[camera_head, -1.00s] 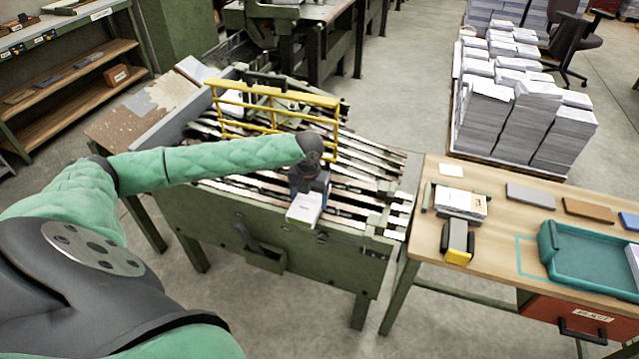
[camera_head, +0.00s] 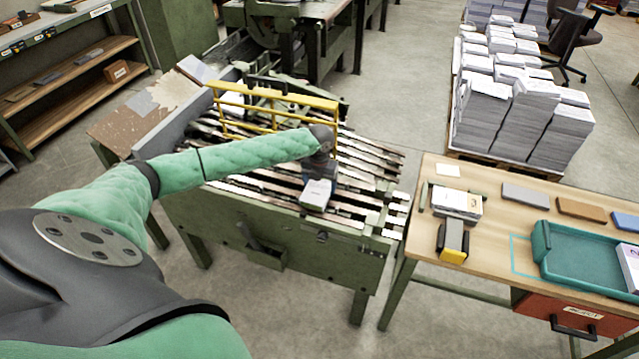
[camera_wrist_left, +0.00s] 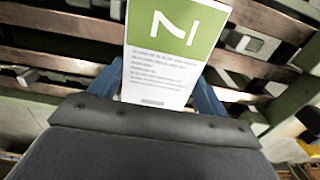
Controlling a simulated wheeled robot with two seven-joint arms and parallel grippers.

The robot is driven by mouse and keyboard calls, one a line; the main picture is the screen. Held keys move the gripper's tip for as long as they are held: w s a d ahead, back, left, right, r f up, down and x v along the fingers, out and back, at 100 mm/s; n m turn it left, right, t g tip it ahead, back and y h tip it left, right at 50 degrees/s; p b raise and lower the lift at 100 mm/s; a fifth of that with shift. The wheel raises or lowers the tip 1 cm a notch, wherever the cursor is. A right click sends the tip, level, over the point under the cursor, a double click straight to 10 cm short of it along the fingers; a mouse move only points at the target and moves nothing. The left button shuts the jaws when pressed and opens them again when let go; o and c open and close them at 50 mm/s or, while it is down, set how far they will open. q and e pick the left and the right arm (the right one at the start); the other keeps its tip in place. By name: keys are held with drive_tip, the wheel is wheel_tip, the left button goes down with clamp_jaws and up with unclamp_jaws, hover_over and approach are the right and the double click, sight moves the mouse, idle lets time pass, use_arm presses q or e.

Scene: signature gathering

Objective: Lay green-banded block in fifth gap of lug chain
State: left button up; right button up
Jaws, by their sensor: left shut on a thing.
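My left gripper (camera_head: 319,179) is over the near side of the lug chain machine and is shut on a white block (camera_head: 315,195). In the left wrist view the block (camera_wrist_left: 162,70) shows a green band with a white mark at its far end and printed lines below. The blue fingers hold it from both sides. The lug chain (camera_head: 268,200) shows as long slats with gaps, running across the machine bed. The block is above or among the slats; I cannot tell whether it touches them. The right gripper is not in view.
A yellow guard frame (camera_head: 276,98) stands across the machine behind my arm. A wooden table (camera_head: 483,205) at the right bears a teal tray (camera_head: 575,262), a stack of white blocks (camera_head: 457,203) and a yellow-and-black tool (camera_head: 453,241). Paper stacks (camera_head: 520,115) stand behind it.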

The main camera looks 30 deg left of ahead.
sight(320, 186)
use_arm(q)
drive_tip(key=shift+f, duration=0.2)
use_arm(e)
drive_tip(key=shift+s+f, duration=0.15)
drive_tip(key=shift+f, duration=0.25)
use_arm(q)
drive_tip(key=shift+f, duration=0.15)
drive_tip(key=o, duration=1.1)
drive_tip(key=shift+o, duration=0.2)
drive_tip(key=shift+r, duration=0.5)
wheel_tip(320, 186, up, 5)
drive_tip(key=shift+r+b, duration=0.2)
drive_tip(key=shift+b, duration=0.8)
drive_tip(key=shift+r, duration=0.65)
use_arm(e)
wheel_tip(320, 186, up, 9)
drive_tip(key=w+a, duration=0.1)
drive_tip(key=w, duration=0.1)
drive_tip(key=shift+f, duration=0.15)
